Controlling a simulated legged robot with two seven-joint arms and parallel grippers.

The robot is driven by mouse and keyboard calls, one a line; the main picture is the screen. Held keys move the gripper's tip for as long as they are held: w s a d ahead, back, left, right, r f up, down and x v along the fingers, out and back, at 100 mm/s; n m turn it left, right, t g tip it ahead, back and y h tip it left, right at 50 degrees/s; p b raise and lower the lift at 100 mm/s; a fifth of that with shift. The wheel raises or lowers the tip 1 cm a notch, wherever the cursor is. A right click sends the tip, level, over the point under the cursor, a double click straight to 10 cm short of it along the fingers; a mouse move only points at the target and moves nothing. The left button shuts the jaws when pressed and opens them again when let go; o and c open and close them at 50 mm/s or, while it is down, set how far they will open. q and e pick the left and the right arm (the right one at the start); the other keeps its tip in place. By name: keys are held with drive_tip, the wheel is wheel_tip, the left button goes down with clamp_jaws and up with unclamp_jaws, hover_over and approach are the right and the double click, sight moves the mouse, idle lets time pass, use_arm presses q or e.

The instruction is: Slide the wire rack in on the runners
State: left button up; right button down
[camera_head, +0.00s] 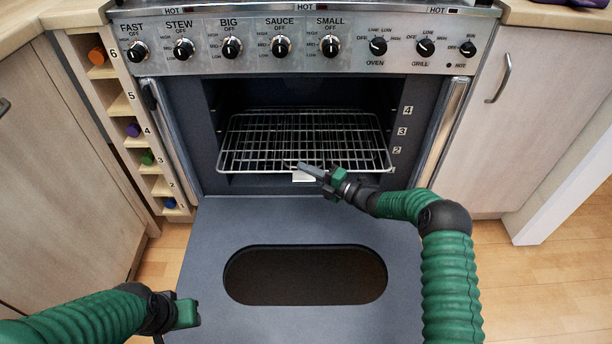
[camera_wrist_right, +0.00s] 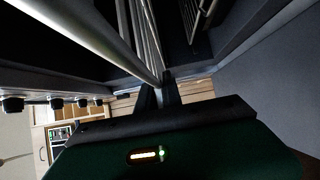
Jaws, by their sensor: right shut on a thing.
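The wire rack (camera_head: 305,140) lies flat and roughly level in the open oven (camera_head: 290,95), its back part inside. Its front bar stands at the mouth, near the labels 1 and 2. I cannot tell exactly which runners it rests on; the runners are hard to make out. My right gripper (camera_head: 300,166) is shut on the rack's front bar near its middle. In the right wrist view, the rack's bars (camera_wrist_right: 146,45) run down to the fingertips (camera_wrist_right: 160,92). My left gripper (camera_head: 188,313) is low at the left, away from the rack; its jaws are unclear.
The oven door (camera_head: 300,222) is folded down in front, with a dark oval window. Number labels 1 to 4 (camera_head: 402,131) mark the right side of the mouth. A column of numbered cubbies (camera_head: 145,158) with coloured items stands left. Knobs (camera_head: 281,46) line the panel above.

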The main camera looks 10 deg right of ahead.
drive_tip(key=shift+f, duration=0.2)
drive_tip(key=c, duration=1.5)
unclamp_jaws()
drive_tip(key=shift+o, duration=0.3)
drive_tip(key=shift+f, duration=0.1)
drive_tip(key=shift+s+d, duration=0.25)
drive_tip(key=shift+d, duration=0.05)
drive_tip(key=p+v, duration=0.8)
drive_tip(key=v, duration=0.8)
